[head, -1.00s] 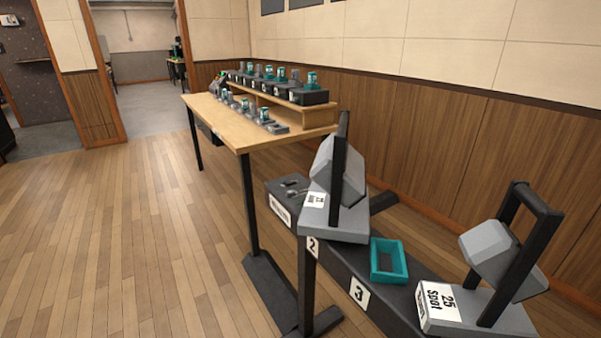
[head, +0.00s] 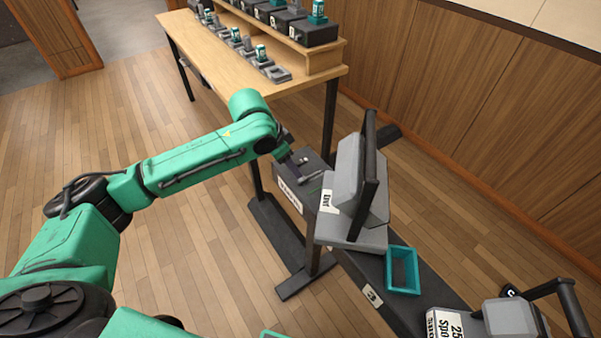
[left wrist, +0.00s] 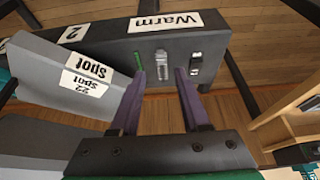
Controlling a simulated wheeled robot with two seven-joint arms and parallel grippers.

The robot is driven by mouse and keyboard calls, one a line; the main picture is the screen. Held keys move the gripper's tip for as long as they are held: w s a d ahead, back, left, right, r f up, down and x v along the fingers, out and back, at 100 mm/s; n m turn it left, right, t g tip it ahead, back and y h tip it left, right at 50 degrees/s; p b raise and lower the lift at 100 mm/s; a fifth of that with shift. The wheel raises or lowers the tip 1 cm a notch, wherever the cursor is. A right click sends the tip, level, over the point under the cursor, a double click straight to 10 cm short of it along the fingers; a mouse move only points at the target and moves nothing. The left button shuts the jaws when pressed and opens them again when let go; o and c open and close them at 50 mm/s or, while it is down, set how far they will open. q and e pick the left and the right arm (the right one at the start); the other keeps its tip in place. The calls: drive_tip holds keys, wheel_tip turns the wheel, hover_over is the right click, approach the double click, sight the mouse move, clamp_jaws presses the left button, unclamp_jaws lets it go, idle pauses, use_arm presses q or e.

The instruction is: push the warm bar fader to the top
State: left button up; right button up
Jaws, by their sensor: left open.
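The dark box labelled "Warm" (left wrist: 110,38) fills the upper part of the left wrist view, and its end also shows in the head view (head: 288,194). On its face is a grey fader (left wrist: 161,62), with a narrow green strip (left wrist: 138,60) to its left and a black part with a light piece (left wrist: 196,64) to its right. My left gripper (left wrist: 166,74) is open, with one purple finger on either side of the grey fader in the picture. I cannot tell whether it touches it. In the head view the gripper (head: 291,164) is over the box's far end, partly hidden.
A grey spot lamp (head: 358,180) stands close to the right of my gripper. A teal tray (head: 403,270) and another spot lamp (head: 510,318) are further right. A wooden desk (head: 225,65) with several units stands behind. The floor at left is clear.

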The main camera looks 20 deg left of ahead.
sight(301, 179)
use_arm(q)
drive_tip(key=x, duration=0.6)
drive_tip(key=shift+w+d+f, duration=0.1)
drive_tip(key=shift+w+f, duration=0.05)
drive_tip(key=shift+f, duration=0.15)
clamp_jaws()
drive_tip(key=shift+r, duration=0.1)
idle(0.8)
